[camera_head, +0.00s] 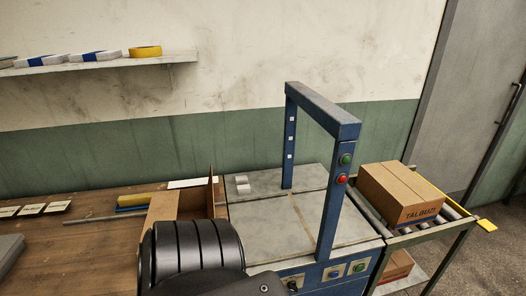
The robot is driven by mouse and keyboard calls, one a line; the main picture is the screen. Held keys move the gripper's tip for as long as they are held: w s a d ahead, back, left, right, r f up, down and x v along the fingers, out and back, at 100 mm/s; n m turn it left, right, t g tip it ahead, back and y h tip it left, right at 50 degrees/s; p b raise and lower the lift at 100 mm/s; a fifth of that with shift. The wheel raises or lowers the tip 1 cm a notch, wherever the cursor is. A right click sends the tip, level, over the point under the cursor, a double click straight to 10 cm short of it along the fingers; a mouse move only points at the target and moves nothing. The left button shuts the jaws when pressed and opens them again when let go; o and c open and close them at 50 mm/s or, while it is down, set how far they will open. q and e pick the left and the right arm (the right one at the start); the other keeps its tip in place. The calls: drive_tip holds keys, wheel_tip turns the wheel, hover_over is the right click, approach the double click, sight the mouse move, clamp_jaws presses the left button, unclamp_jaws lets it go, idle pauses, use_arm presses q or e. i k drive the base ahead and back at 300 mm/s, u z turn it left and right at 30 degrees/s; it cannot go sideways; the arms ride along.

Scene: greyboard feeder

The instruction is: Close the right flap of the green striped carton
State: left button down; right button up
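An open brown carton (177,207) stands on the wooden table at the lower middle, against the left side of a grey-topped machine. One flap (212,194) on its right side stands upright. A black ribbed part of my arm covers the carton's lower front. I see no green stripes on the part of the carton that shows. The carton's other flaps cannot be made out clearly. No gripper fingers of either arm show.
A blue frame (322,112) with green and red buttons arches over the grey machine top (320,222). A closed carton (402,192) rests on rollers at the right. The wooden table (85,240) holds white cards, a yellow-and-blue item and a grey object. A shelf (150,61) hangs above.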

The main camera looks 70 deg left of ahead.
sight(211, 205)
drive_tip(key=i, duration=1.4)
drive_tip(key=u, duration=3.6)
